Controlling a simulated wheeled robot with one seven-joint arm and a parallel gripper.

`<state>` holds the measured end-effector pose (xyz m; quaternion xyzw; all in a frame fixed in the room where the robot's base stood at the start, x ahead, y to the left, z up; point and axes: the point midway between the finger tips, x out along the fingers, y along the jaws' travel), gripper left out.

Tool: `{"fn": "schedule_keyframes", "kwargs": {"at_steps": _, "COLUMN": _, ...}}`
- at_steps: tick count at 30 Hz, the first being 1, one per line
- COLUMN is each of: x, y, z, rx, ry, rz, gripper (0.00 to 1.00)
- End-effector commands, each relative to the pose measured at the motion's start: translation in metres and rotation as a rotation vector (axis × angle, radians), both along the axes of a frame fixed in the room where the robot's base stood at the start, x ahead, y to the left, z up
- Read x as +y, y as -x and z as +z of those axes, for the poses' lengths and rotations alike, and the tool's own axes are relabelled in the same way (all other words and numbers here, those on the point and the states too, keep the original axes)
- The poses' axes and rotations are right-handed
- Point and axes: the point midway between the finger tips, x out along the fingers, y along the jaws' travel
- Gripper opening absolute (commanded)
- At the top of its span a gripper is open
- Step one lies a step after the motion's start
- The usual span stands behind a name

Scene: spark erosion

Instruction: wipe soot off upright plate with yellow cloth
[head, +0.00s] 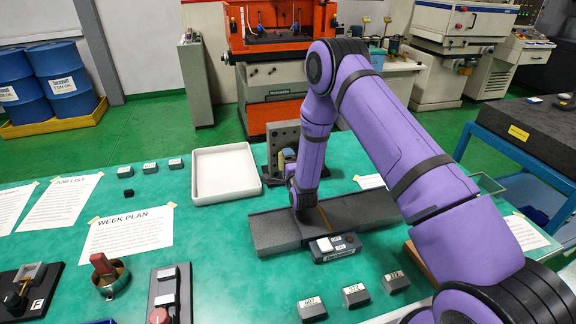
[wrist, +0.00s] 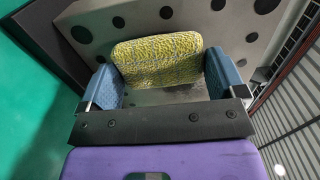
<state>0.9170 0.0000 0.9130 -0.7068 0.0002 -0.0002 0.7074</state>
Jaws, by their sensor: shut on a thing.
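The upright plate (head: 284,134) is grey with dark round holes and stands behind my gripper on the green table. It fills much of the wrist view (wrist: 180,22). My gripper (wrist: 162,72) is shut on the yellow cloth (wrist: 158,58), a speckled pad held between two blue fingers. The cloth is in front of the plate, against it or very close; I cannot tell which. In the head view my gripper (head: 288,158) is low at the plate's front, and the arm hides part of it. Soot cannot be told clearly from the plate's holes and shading.
A white tray (head: 225,174) lies left of the plate. A dark grey slab (head: 274,232) lies in front, with a small box device (head: 335,247) before it. Several small labelled blocks sit at the front. Paper sheets (head: 130,232) lie at left.

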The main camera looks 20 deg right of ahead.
Motion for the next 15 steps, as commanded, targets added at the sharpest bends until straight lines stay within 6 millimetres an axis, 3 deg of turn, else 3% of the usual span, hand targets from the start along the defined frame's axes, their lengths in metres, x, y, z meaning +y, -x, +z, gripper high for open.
{"fn": "schedule_keyframes", "kwargs": {"at_steps": 15, "x": 0.0, "y": -0.0091, "z": 0.0, "rx": 0.0, "ry": 0.0, "rz": 0.0, "gripper": 0.7}}
